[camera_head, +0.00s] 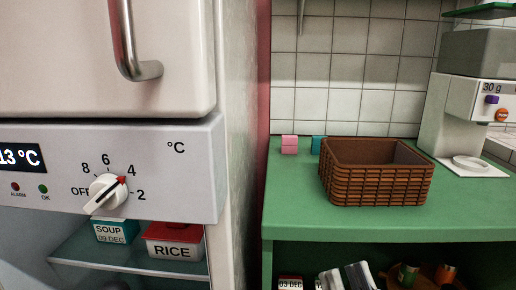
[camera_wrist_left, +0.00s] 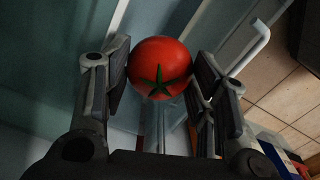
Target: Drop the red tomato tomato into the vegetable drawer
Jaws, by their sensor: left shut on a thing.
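A round red tomato (camera_wrist_left: 172,58) with a green star-shaped stem sits between the two fingers of my left gripper (camera_wrist_left: 161,66) in the left wrist view. The left gripper is shut on it. Pale, glassy panels lie behind and around the tomato, with a white bar like a handle (camera_wrist_left: 252,46) to its right. I cannot tell for sure which of these panels belong to the vegetable drawer. The head view shows neither the tomato nor a gripper. My right gripper is not in view.
In the head view, an open fridge shelf (camera_head: 75,262) holds a SOUP box (camera_head: 116,233) and a RICE box (camera_head: 175,251). A green counter (camera_head: 300,215) carries a brown basket (camera_head: 375,187) and a coffee machine (camera_head: 455,115). Floor tiles (camera_wrist_left: 285,95) show at right in the wrist view.

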